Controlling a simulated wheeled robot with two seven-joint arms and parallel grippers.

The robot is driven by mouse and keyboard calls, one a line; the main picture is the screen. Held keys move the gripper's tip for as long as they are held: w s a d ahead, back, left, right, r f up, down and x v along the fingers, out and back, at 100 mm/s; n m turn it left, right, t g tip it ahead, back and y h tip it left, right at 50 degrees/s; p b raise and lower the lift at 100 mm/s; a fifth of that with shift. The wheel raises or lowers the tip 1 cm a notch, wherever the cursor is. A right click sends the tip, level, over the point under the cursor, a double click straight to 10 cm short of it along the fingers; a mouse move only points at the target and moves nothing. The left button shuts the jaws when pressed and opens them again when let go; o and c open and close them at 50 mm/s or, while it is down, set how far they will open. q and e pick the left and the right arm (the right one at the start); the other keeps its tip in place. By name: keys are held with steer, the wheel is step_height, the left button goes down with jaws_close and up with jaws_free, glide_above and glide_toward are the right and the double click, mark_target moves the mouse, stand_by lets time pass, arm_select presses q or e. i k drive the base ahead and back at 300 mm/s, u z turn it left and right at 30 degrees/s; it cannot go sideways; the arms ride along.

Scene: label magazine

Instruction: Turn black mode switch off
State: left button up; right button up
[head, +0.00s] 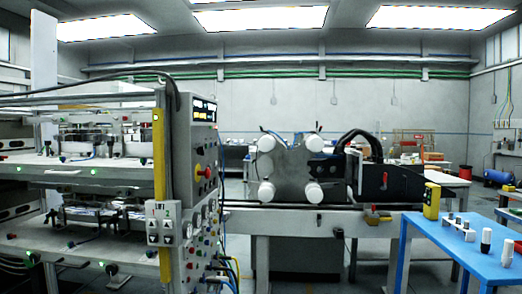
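A grey control panel (197,160) stands upright on the machine left of centre, with a lit display (204,110) at its top. A red knob on a yellow base (207,172) sticks out of its middle. Several small coloured buttons and knobs sit lower on the panel, some red, green or dark. They are too small for me to tell which one is the black mode switch or how it is turned. Neither of my grippers shows in the head view.
A yellow post (159,140) and a box with arrow buttons (162,223) stand left of the panel. Cables hang below it. A machine with white rollers (266,143) stands at centre. A blue table (462,245) with small upright items stands at right.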

mark_target(200, 149)
steer(key=i, duration=0.85)
steer(key=u, duration=0.4)
